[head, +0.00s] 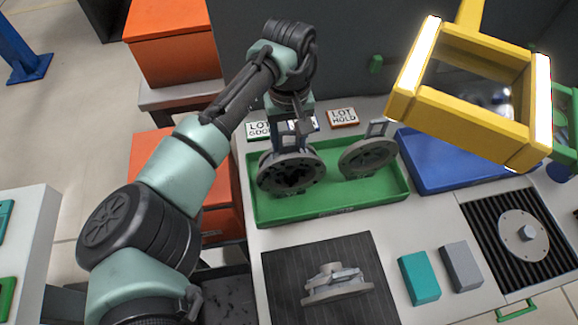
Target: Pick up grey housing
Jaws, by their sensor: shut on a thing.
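My gripper (292,130) reaches down over the left half of the green tray (330,212). It is shut on a grey housing (291,174), a round flanged part with a dark, holed face turned toward the camera. The held housing is tilted; I cannot tell whether its lower edge touches the tray. A second grey housing (368,158) leans on its side in the right half of the tray. A third grey housing (337,284) lies on the dark ribbed mat (290,270) in front. The fingertips are partly hidden by the arm and the housing.
A blue tray (440,172) stands to the right, under a yellow frame (465,90) with lit edges. Teal (419,278) and grey (461,267) blocks lie right of the mat. Orange bins (172,50) stand left.

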